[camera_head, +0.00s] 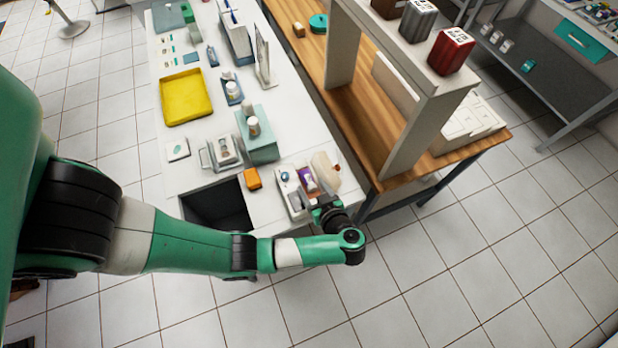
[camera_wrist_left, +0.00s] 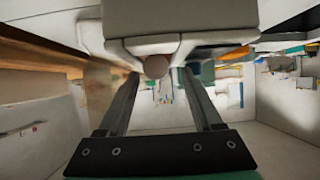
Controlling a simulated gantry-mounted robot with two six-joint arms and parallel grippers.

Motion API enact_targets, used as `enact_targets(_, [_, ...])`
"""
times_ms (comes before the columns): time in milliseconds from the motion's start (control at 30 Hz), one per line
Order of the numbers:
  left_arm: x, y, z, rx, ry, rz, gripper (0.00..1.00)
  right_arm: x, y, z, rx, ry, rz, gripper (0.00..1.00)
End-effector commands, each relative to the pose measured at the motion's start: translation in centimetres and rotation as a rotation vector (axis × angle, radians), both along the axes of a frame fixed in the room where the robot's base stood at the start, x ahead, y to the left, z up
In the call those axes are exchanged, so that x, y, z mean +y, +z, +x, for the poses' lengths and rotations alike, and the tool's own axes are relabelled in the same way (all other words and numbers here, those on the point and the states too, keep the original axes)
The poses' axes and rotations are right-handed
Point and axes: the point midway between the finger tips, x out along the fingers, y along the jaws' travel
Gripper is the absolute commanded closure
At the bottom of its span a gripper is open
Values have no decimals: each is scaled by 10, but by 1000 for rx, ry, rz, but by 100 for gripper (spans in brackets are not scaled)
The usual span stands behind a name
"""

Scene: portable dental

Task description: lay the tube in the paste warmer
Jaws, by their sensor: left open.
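My left gripper (camera_head: 322,203) is at the near right end of the white counter. It is over the near edge of a white device (camera_head: 291,189), which may be the paste warmer. A purple-and-white item (camera_head: 308,181), possibly the tube, lies just beyond the gripper; its shape is too small to tell. In the left wrist view my gripper (camera_wrist_left: 160,78) is open. A round brownish end (camera_wrist_left: 156,67) shows between its fingertips, in front of a pale block (camera_wrist_left: 180,16). I cannot tell whether it touches a finger. My right gripper is in neither view.
A translucent beige object (camera_head: 325,168) stands close to the gripper. An orange block (camera_head: 253,178) and a teal stand (camera_head: 263,149) are to the left. A yellow tray (camera_head: 186,96) lies farther back. A wooden bench (camera_head: 374,150) with a raised shelf is on the right.

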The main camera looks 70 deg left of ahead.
Motion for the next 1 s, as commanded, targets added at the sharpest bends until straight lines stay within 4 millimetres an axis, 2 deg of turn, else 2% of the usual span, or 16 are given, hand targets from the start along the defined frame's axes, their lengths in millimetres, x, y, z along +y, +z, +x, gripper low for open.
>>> enact_targets(167, [-40, 25, 5, -5, -10, -3, 25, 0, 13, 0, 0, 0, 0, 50])
enact_targets(200, [-49, 35, 5, -1, -10, -3, 25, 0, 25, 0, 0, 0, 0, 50])
enact_targets(400, [-78, 50, 6, 4, -5, 1, 25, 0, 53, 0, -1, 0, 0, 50])
enact_targets(567, [-86, 49, 5, 2, 0, 1, 25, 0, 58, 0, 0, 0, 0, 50])
enact_targets(1000, [-86, 47, 5, 2, 2, 1, 25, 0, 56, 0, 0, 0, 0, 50])
